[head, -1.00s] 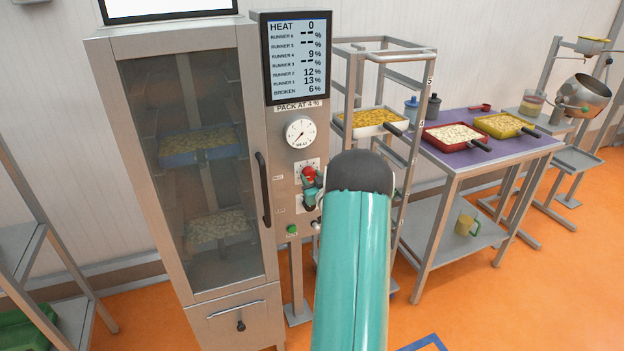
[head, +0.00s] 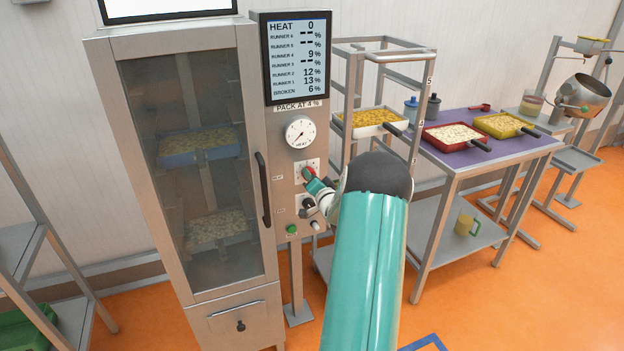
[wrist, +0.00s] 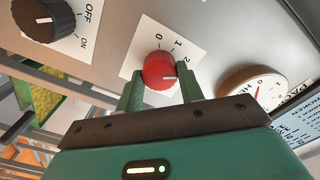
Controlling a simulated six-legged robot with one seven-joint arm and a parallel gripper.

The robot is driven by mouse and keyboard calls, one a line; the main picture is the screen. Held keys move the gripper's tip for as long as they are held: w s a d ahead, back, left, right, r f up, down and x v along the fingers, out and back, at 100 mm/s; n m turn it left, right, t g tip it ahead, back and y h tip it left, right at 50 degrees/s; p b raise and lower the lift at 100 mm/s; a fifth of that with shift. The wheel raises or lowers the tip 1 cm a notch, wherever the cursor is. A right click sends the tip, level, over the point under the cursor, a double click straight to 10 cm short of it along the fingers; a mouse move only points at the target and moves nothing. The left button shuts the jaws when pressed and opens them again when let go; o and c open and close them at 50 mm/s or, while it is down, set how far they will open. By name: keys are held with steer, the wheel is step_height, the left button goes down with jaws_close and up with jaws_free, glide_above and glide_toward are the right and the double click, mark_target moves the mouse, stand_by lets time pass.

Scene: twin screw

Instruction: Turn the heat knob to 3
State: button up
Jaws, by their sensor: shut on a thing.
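The red heat knob (wrist: 158,69) sits on a white scale plate (wrist: 142,45) marked 0, 1 and 2; any further numbers are hidden. My gripper (wrist: 161,84) is shut on the knob, one green finger on each side. In the head view, the knob (head: 307,172) shows partly behind my gripper (head: 312,180). The display (head: 298,58) above reads HEAT 0.
A round heat gauge (head: 300,132) sits just above the knob. A black ON/OFF knob (wrist: 43,18) is beside it in the wrist view. The glass-doored cabinet (head: 120,165) stands left, its black handle (head: 263,190) close. A rack (head: 424,95) stands right.

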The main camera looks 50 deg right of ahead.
steer(key=m, duration=0.5)
steer(key=shift+f+m, duration=0.1)
steer(key=shift+m, duration=0.3)
stand_by(0.4)
steer(key=o, duration=1)
steer(key=v, duration=1.3)
steer(key=shift+s+a, duration=0.2)
steer(key=shift+s, duration=0.1)
